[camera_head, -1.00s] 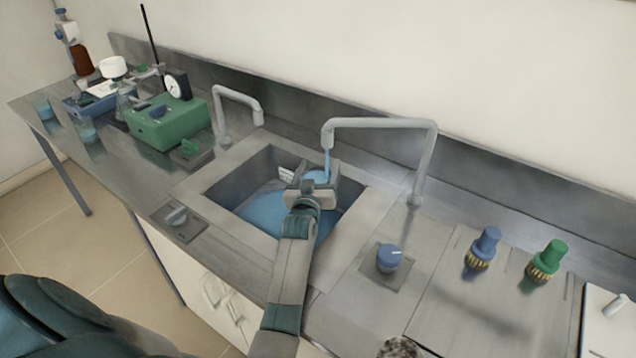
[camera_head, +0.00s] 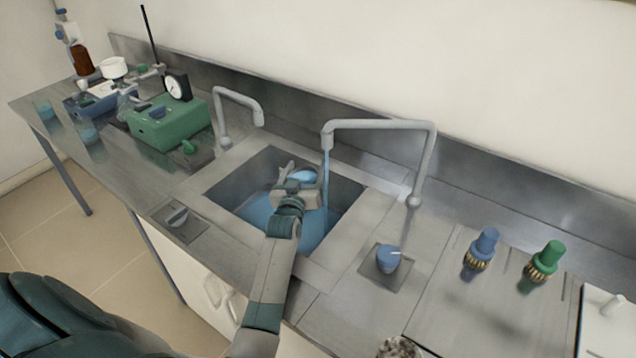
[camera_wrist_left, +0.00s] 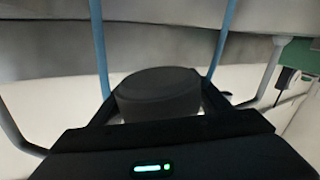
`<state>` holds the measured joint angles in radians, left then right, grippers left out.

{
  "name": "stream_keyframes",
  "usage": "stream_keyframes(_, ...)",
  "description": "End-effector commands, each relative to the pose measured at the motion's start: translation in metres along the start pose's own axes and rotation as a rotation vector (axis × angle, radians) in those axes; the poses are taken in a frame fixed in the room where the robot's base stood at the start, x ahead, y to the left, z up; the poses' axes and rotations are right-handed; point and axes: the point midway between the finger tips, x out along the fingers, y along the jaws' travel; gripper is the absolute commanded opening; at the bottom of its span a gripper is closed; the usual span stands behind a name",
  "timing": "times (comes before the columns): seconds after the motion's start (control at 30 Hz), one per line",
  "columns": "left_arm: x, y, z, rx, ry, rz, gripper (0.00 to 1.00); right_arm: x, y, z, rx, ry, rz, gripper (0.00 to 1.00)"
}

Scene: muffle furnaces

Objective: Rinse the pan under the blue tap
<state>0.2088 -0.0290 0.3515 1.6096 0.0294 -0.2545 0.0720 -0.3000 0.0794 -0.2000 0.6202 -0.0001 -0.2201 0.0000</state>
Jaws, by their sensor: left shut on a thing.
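The pan (camera_head: 303,175) is over the sink (camera_head: 232,229), with blue water showing in its top; much of it is hidden by my left gripper (camera_head: 298,188). That gripper is shut on the pan. The left wrist view shows a dark round body (camera_wrist_left: 158,94) between the fingers (camera_wrist_left: 160,112). The blue tap's spout (camera_head: 327,140) runs a thin blue stream (camera_head: 326,168). The stream appears to pass just right of the pan; whether it touches the rim I cannot tell. The tap's blue knob (camera_head: 388,257) is on the counter to the right. My right gripper is out of view.
A second grey tap (camera_head: 240,100) stands at the sink's back left, and a grey knob (camera_head: 177,216) at its front left. A green device (camera_head: 168,122) stands farther left. Blue (camera_head: 483,248) and green (camera_head: 545,262) fittings stand to the right. Blue water covers the sink's bottom.

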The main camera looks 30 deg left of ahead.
Motion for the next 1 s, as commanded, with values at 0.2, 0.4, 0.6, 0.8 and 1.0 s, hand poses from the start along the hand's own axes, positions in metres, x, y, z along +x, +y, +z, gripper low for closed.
stream_keyframes(0.2,-0.001,-0.01,-0.004,0.001,0.002,0.0,0.45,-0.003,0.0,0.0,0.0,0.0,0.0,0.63)
stream_keyframes(0.4,-0.002,-0.02,-0.005,0.002,0.002,0.0,0.45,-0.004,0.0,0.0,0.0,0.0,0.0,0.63)
stream_keyframes(0.6,-0.004,-0.03,-0.007,0.001,0.002,0.0,0.45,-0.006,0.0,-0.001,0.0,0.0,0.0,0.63)
stream_keyframes(0.8,-0.004,-0.039,-0.009,0.001,0.002,0.0,0.45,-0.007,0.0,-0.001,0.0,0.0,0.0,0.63)
stream_keyframes(1.0,-0.006,-0.049,-0.011,0.001,0.002,0.0,0.45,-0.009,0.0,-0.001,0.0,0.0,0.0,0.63)
